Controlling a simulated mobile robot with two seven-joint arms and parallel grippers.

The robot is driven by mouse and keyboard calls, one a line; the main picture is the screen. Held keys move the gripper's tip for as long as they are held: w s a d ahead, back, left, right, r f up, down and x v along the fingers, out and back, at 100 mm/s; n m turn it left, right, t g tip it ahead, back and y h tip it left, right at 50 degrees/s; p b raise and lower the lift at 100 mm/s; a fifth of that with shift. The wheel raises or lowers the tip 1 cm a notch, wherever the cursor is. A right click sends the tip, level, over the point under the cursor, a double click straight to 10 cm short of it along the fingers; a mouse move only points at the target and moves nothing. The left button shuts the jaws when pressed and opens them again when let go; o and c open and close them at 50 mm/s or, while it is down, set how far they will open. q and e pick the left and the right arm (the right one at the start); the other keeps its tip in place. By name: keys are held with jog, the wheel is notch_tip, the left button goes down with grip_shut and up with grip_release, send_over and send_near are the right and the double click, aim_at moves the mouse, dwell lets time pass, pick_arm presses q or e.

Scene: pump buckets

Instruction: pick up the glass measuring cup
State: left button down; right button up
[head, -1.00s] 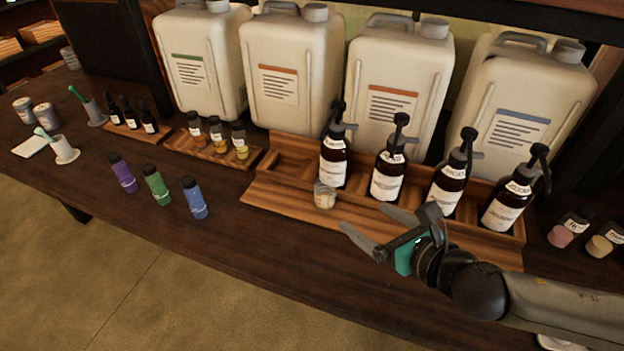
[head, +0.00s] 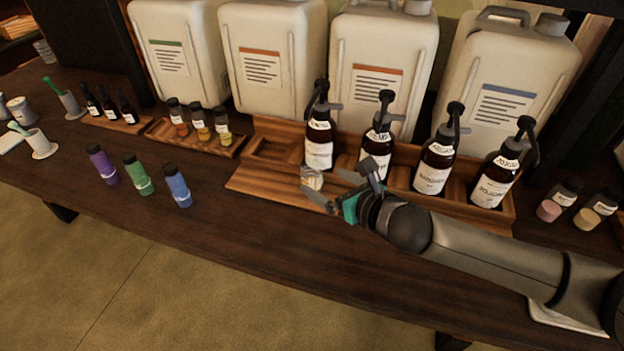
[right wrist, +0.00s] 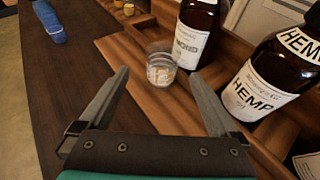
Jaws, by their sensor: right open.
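The glass measuring cup (head: 312,179) is small and clear, with a pale band or contents. It stands on the front ledge of the wooden tray (head: 262,183), in front of the leftmost pump bottle (head: 319,145). It also shows in the right wrist view (right wrist: 161,69), ahead of my fingers and close to the almond-labelled bottle (right wrist: 192,35). My right gripper (head: 332,188) is open and empty, with the cup just beyond its fingertips. In the right wrist view the open fingers (right wrist: 162,88) spread on either side of the near approach to the cup. My left gripper is out of view.
Several dark pump bottles, including the hemp one (right wrist: 266,80), stand in the tray close to my right gripper. Large white canisters (head: 383,70) stand behind. The table front (head: 250,235) is clear.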

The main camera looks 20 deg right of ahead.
aim_at(318, 177)
jog(key=shift+w+f, duration=0.25)
jog(key=shift+w, duration=0.15)
jog(key=shift+b+x, duration=0.8)
jog(key=shift+x, duration=0.35)
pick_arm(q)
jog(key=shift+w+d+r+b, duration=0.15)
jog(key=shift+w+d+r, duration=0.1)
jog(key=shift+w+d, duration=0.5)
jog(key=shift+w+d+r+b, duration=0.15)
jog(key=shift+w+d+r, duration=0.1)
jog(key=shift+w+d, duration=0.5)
pick_arm(e)
jog(key=shift+x, duration=1)
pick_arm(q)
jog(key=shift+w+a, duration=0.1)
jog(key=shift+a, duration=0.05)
pick_arm(e)
jog(key=shift+c, duration=0.2)
grip_shut()
jog(key=shift+r, duration=0.15)
